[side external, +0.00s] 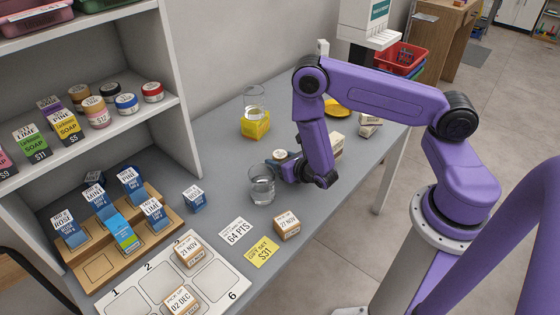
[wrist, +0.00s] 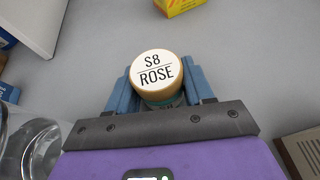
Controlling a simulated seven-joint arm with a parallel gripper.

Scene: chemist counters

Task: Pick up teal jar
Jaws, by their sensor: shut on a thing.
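The teal jar (wrist: 165,102) stands between my fingers in the wrist view. Its round gold lid carries a white label reading "S8 ROSE", and only a sliver of its teal body shows below. In the side view its pale lid (side external: 280,154) shows at my gripper's tip, low over the grey counter; most of the jar is hidden. My gripper (wrist: 158,88) has its blue fingers shut on the jar, one on each side. I cannot tell whether the jar touches the counter.
A glass of water (side external: 262,186) stands close to my gripper. Behind are a yellow box (side external: 255,124) and a glass beaker (side external: 254,99). Small boxes (side external: 336,147) lie beyond my wrist. A wooden stepped rack (side external: 110,237) and numbered board (side external: 215,284) are at front left.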

